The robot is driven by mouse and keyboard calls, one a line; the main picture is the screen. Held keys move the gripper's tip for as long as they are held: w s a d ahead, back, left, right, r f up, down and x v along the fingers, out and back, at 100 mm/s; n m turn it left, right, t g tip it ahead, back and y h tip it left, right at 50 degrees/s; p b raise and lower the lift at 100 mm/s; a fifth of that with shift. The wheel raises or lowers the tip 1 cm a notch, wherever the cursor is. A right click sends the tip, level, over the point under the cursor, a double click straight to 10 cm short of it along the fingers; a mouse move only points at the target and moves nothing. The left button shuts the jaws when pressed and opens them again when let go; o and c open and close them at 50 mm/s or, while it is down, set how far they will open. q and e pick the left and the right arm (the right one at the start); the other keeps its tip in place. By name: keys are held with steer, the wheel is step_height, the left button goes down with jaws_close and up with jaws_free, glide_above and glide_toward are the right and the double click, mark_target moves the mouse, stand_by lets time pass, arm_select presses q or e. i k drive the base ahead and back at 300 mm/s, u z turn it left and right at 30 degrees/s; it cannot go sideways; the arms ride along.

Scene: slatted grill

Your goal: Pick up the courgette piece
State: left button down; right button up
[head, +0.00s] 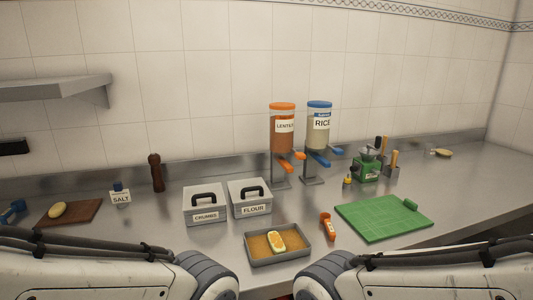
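A small green cylinder-like piece (410,203), which looks like the courgette piece, lies at the right back part of the green board (375,222). It is close to the board's colour, so its outline is hard to make out. My two arms cross the bottom corners of the head view. Neither gripper shows, so I cannot see whether they are open or shut.
Left of the board are an orange-capped item (328,226) and a grey tray (247,257) holding a yellowish piece (276,241). Crumbs (204,204) and flour (250,197) boxes, lentil (283,130) and rice (319,130) dispensers, and a green grinder (368,168) stand behind.

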mark_target(278, 245)
steer(key=u, duration=1.3)
steer(key=i, duration=0.9)
steer(key=z, duration=1)
